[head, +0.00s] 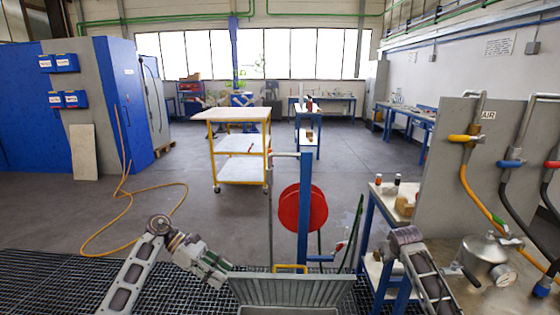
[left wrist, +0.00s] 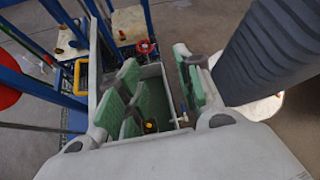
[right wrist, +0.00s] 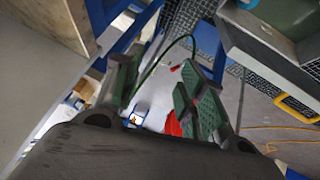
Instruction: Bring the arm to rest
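My left arm comes in at the lower left of the head view, and its gripper (head: 216,273) is beside the left end of a grey ribbed bin (head: 300,290). In the left wrist view my left gripper's green-padded fingers (left wrist: 162,92) stand apart, with the inside of a green-grey container (left wrist: 152,95) seen between and beyond them. My right arm (head: 415,262) shows at the lower right of the head view; its gripper is hidden there. In the right wrist view the right gripper's fingers (right wrist: 160,95) stand apart with no object held between them.
A red hose reel (head: 302,208) on a blue post stands behind the bin. A steel vessel with a gauge (head: 487,256) is at the right, before a grey panel with hoses (head: 455,150). A blue-legged bench (head: 385,215) adjoins it. A yellow trolley (head: 240,150) stands farther back.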

